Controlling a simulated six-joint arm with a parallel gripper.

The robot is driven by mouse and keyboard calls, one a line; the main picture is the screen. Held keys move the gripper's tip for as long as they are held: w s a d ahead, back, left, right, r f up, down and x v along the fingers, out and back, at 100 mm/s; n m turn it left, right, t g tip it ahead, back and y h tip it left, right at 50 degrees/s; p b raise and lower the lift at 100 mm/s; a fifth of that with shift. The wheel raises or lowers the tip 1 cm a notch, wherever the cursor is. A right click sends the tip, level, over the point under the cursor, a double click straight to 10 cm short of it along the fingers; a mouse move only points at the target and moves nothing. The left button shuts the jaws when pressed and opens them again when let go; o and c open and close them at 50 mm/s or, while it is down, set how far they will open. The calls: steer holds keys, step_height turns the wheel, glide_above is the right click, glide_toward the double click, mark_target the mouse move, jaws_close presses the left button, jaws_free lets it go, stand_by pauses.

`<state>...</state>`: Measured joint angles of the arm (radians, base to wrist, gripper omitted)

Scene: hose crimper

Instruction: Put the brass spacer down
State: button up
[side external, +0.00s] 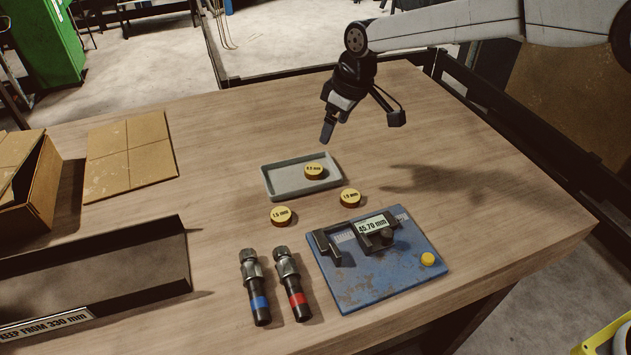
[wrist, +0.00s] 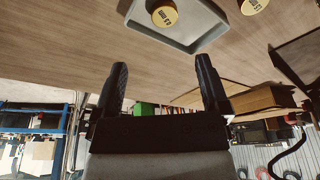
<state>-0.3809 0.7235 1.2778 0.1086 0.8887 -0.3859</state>
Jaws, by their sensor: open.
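Three round brass spacers with yellow labelled tops are in the side view. One spacer (side external: 314,171) lies inside the shallow grey tray (side external: 271,187) and also shows in the wrist view (wrist: 164,14). A second spacer (side external: 281,216) lies on the table in front of the tray, its label seeming to read 1.5 mm. A third spacer (side external: 350,198) lies on the table to the tray's right. My gripper (side external: 327,132) hangs above the table just behind the tray, apart from every spacer. Its two fingers are spread with nothing between them in the wrist view (wrist: 162,68).
A blue measuring plate (side external: 380,281) with a display reading 45.70 mm stands front right. Two hose fittings, blue-banded (side external: 255,288) and red-banded (side external: 292,285), lie beside it. A dark open bin (side external: 100,265) and cardboard boxes (side external: 35,190) are at left. The table's right side is clear.

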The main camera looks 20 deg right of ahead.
steer(key=s+d+f+m, duration=0.2)
steer(key=s+d, duration=0.6)
steer(key=s, duration=0.1)
steer(key=s+d+f+m+h, duration=0.1)
steer(key=s+d+f+m, duration=0.1)
steer(key=s+d, duration=0.5)
steer(key=s+d+f+m+h, duration=0.1)
steer(key=s+d+m, duration=0.3)
steer(key=s+d, duration=0.4)
steer(key=shift+s+d+f, duration=0.2)
steer(key=shift+s, duration=0.55)
steer(key=shift+s+d+f, duration=0.15)
steer(key=shift+s+f, duration=0.05)
steer(key=shift+s, duration=0.55)
